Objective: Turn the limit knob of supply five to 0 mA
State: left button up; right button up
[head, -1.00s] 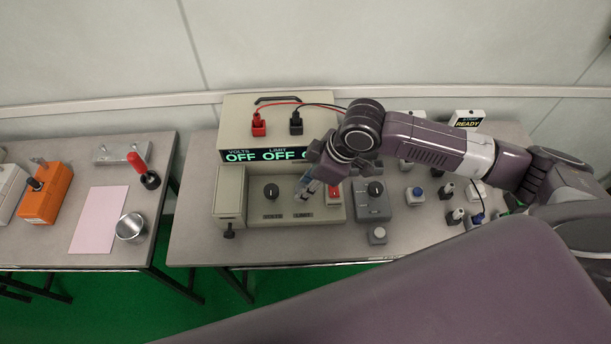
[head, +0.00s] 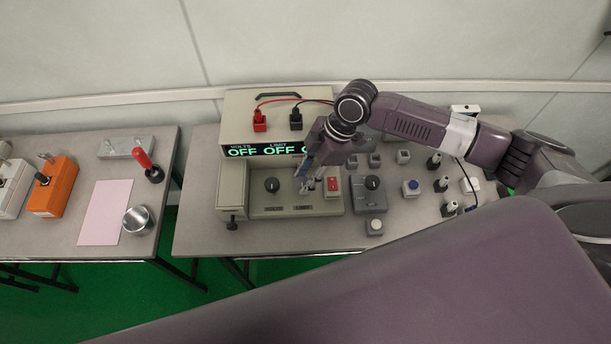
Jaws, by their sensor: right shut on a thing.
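Supply five, as I take it, is the beige power supply (head: 238,134) on the right-hand table. Its green display (head: 262,151) reads OFF under VOLTS and OFF under LIMIT; the display's right end is hidden by my arm. My right gripper (head: 309,184) reaches down to the front panel, shut on the limit knob above the LIMIT label (head: 303,207). The fingers hide most of that knob, so its pointer cannot be read. The black volts knob (head: 272,185) stands clear to the left. My left gripper is not in view.
A red rocker switch (head: 332,184) sits close right of my fingers. A grey box with a black knob (head: 372,183) stands beside the supply. Red and black leads plug in on top. Several small connectors stand further right. The left table holds an orange box (head: 52,187) and a metal cup (head: 138,220).

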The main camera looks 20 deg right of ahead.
jog(key=o, duration=1.1)
jog(key=shift+o, duration=0.2)
jog(key=v, duration=1.2)
jog(key=shift+a, duration=0.1)
